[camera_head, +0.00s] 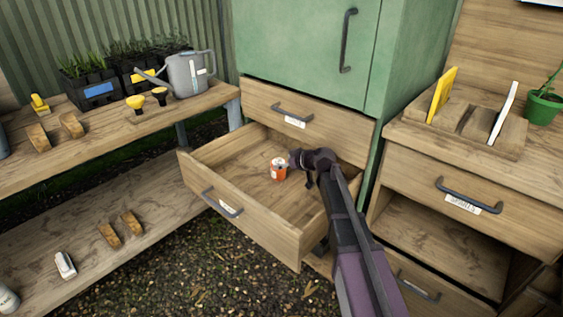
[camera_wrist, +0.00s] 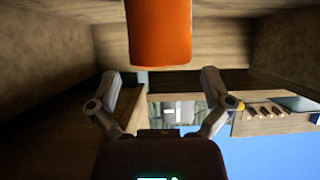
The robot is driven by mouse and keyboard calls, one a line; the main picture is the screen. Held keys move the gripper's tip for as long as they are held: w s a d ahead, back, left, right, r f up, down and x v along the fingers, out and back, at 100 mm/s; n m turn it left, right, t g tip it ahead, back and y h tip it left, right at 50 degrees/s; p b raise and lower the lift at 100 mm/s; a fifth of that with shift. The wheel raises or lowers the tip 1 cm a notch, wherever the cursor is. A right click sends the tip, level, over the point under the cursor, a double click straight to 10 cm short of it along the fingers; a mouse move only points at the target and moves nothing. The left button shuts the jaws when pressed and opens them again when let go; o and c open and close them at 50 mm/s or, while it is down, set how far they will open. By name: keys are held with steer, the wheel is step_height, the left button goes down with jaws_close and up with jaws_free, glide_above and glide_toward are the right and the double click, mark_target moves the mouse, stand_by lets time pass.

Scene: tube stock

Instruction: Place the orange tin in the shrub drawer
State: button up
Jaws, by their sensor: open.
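The orange tin (camera_head: 279,169) stands upright on the floor of the pulled-out lower drawer (camera_head: 270,233) under the green cabinet. The drawer's label is too small to read. My gripper (camera_head: 296,160) is inside the drawer space, just right of the tin, with its jaws open and nothing held. In the wrist view the tin (camera_wrist: 160,32) fills the top centre, apart from and beyond the open fingers of my gripper (camera_wrist: 160,77).
A closed drawer (camera_head: 315,125) sits directly above the open one. Drawers with a labelled handle (camera_head: 465,198) stand at right, under a counter with a wooden rack. At left, a bench (camera_head: 150,128) holds seedling trays and a watering can (camera_head: 190,75).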

steer(key=p+v, duration=0.5)
steer(key=v, duration=0.6)
steer(key=shift+s, duration=0.1)
stand_by(1.3)
